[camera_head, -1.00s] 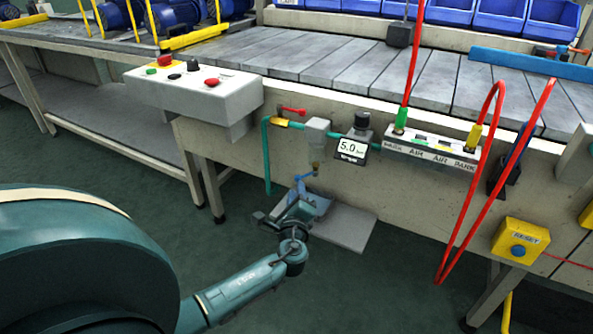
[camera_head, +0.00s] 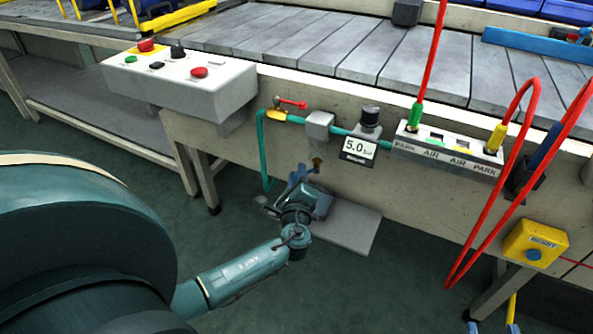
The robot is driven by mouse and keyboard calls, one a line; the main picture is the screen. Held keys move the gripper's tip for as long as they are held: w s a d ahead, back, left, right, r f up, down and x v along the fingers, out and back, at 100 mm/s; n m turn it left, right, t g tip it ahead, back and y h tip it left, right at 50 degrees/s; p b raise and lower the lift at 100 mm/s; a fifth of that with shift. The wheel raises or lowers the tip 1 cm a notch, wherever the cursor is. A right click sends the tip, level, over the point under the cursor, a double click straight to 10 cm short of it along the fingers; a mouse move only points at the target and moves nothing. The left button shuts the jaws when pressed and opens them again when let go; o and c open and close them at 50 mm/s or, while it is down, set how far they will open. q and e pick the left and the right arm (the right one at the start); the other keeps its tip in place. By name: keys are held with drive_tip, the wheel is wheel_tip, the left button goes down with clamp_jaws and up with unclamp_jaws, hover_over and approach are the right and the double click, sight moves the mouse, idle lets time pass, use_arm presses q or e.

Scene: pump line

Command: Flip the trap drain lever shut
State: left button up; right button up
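The trap (camera_head: 319,126) is a small grey block on the teal air pipe along the front of the bench. A brass drain fitting (camera_head: 317,163) hangs under it. The blue drain lever (camera_head: 300,172) shows just left of and below that fitting, partly hidden by my gripper. My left gripper (camera_head: 296,192) reaches up from below and is right at the lever. Its fingers are small, dark and overlapped by the wrist, so I cannot tell whether they are open, shut or touching the lever. My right gripper is not in view.
A red-handled valve (camera_head: 291,102) sits left of the trap, and a gauge reading 5.0 (camera_head: 358,148) sits right of it. A button box (camera_head: 180,82) juts out at upper left. A grey plate (camera_head: 352,230) lies on the floor below. Red hoses (camera_head: 478,215) hang at right.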

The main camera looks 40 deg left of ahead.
idle(0.3)
use_arm(q)
clamp_jaws()
drive_tip(key=m+t+h, duration=0.1)
drive_tip(key=h, duration=0.1)
drive_tip(key=w+a+m+t+h+b, duration=0.1)
drive_tip(key=m+h, duration=0.1)
drive_tip(key=shift+a, duration=0.2)
unclamp_jaws()
drive_tip(key=p+v, duration=0.1)
drive_tip(key=v, duration=1.2)
drive_tip(key=shift+s, duration=0.1)
